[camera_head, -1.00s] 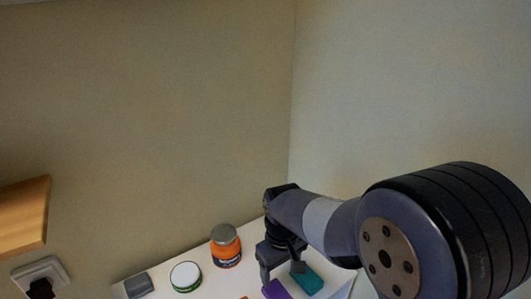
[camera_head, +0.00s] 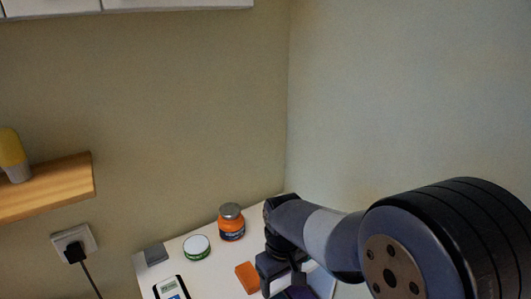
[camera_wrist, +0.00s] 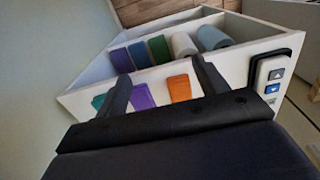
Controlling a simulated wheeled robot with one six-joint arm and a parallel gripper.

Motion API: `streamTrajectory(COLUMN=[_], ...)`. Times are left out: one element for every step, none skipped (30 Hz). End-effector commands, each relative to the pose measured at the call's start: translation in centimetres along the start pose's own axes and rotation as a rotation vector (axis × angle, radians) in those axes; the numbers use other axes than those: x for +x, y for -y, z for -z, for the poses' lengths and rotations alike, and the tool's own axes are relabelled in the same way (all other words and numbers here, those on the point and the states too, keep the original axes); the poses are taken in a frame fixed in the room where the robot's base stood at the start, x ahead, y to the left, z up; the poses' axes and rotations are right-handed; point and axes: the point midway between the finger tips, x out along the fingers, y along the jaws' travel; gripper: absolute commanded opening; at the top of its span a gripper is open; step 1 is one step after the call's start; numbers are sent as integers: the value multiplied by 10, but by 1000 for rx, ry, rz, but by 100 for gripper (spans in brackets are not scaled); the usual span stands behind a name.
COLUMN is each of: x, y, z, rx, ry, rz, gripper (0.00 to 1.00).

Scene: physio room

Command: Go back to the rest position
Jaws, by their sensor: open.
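My gripper (camera_head: 285,283) is at the lower middle of the head view, above the white table top (camera_head: 205,268). Its fingers are apart and nothing is held between them. The wrist view shows both fingers (camera_wrist: 160,75) spread over a white surface. On that surface lie a flat orange piece (camera_wrist: 180,88), a purple piece (camera_wrist: 141,97) and a teal piece partly behind the left finger. In the head view the orange piece (camera_head: 247,277) lies left of my gripper, and a purple piece (camera_head: 298,293) shows just below it.
An orange jar (camera_head: 231,225), a white-green tin (camera_head: 196,247), a grey block (camera_head: 156,254) and a black-framed device (camera_head: 172,289) stand on the table. A wooden shelf (camera_head: 60,188) and a plugged socket (camera_head: 75,243) are left. The wrist view shows a white compartmented unit (camera_wrist: 150,77) with coloured rolls.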

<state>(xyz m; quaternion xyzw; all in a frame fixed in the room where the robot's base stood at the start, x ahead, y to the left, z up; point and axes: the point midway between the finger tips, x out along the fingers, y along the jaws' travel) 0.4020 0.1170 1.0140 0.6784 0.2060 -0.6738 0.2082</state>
Motion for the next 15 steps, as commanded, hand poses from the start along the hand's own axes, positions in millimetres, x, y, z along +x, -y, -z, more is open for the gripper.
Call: streamTrajectory(x=[0,0,0,0,0,10,16,22,29,35,40,48,53,59,66], y=[0,0,0,0,0,-4,-6,-8,-11,-13,-15,-18,-20,-22,-25], z=[0,0,0,0,0,-2,-3,-4,-5,-6,-6,-8,-8,-9,-10], rx=[0,0,0,0,0,18,29,42,57,68,80,95,106,118,133], ry=[1,1,1,1,1,5,7,6,7,7,6,7,6,6,7], rz=[0,0,0,0,0,1,2,2,2,2,2,2,2,2,2], gripper=[68,68,68,68,68,68,68,68,68,68,68,68,68,68,68])
